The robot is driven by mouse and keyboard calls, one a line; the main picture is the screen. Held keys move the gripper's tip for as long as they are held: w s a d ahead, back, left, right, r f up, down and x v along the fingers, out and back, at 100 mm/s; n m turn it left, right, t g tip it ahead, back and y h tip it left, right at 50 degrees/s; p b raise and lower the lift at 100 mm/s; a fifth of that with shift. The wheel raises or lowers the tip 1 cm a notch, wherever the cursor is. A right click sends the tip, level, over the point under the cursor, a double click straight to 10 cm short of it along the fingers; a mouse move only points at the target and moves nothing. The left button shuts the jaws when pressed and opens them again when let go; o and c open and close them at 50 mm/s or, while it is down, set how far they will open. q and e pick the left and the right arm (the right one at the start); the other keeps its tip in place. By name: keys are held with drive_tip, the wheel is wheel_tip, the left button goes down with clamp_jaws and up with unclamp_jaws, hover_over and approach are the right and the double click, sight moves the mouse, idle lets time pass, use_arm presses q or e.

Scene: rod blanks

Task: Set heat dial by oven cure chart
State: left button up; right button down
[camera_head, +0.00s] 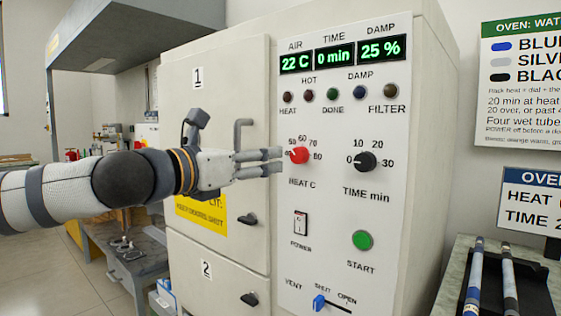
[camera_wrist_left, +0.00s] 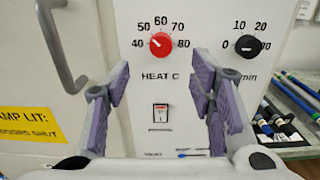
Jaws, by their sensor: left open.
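The red heat dial (camera_head: 299,155) is on the oven's front panel, its white mark toward the low end near 40. It also shows in the left wrist view (camera_wrist_left: 160,44), ahead of and between the fingers. My left gripper (camera_head: 279,160) is open and empty, its fingertips just left of the dial in the head view; contact cannot be judged. The oven chart (camera_head: 520,85) is on the right wall, cut off by the frame, with blue, silver and black entries. A lower sign (camera_head: 530,205) reads HEAT and TIME, its values cut off.
The black time dial (camera_head: 365,161) is right of the heat dial. Below are the power switch (camera_head: 300,223), green start button (camera_head: 362,240) and blue vent slider (camera_head: 319,302). The display (camera_head: 335,54) reads 22 C, 0 min, 25 %. Banded rods (camera_head: 476,275) lie on a bench at right.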

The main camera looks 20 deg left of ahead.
sight(296, 154)
use_arm(q)
drive_tip(key=x, duration=1)
drive_tip(key=shift+w+d+f, duration=0.15)
drive_tip(key=shift+w+f, duration=0.05)
drive_tip(key=shift+w, duration=0.05)
drive_tip(key=c, duration=1.2)
